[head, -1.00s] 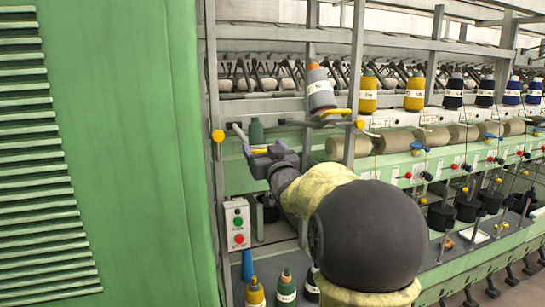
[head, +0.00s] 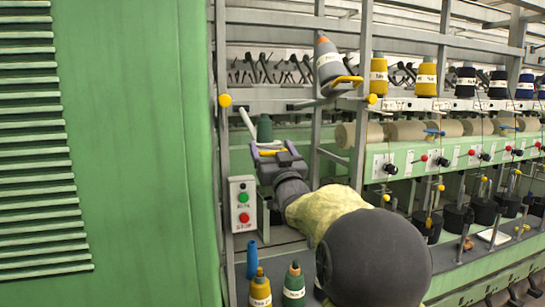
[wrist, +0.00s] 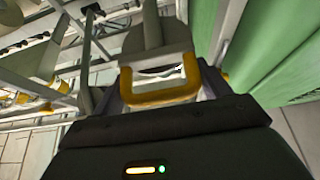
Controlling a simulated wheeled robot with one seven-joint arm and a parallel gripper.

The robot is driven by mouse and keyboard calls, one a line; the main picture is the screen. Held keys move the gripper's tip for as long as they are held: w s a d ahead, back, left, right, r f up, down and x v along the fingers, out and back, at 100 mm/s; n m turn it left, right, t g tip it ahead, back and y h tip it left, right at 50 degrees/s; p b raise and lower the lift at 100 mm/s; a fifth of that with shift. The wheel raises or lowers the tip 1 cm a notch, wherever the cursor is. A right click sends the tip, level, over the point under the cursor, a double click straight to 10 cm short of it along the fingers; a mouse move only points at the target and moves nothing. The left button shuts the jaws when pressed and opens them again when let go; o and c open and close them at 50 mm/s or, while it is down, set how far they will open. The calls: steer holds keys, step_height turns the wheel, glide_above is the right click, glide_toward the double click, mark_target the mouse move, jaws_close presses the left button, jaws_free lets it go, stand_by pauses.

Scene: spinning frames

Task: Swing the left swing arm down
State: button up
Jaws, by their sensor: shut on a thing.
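The left swing arm shows in the head view as a pale bar (head: 247,122) slanting down from the frame post to a yellow handle (head: 268,152). A dark green cone (head: 264,128) stands just behind the handle, apparently on the arm. My gripper (head: 277,156) is shut on the yellow handle. In the wrist view the yellow loop handle (wrist: 160,97) sits between my fingers, with a grey part of the arm beyond it. My gripper body hides part of the handle.
The right swing arm's yellow handle (head: 347,80) is raised, with a grey cone (head: 330,62) by it. A button box (head: 243,203) hangs below left. Cones (head: 260,290) stand in front below. A green cabinet (head: 130,150) fills the left.

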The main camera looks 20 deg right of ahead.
steer(key=shift+w+d+f+b, duration=0.15)
steer(key=shift+d+f+b, duration=0.05)
steer(key=shift+f+b, duration=0.7)
steer(key=o, duration=1.1)
steer(key=shift+r, duration=0.1)
steer(key=b+v, duration=0.1)
steer(key=v, duration=0.4)
steer(key=b+v, duration=0.1)
steer(key=v, duration=0.5)
steer(key=b+v, duration=0.1)
steer(key=v, duration=0.5)
steer(key=shift+f, duration=0.45)
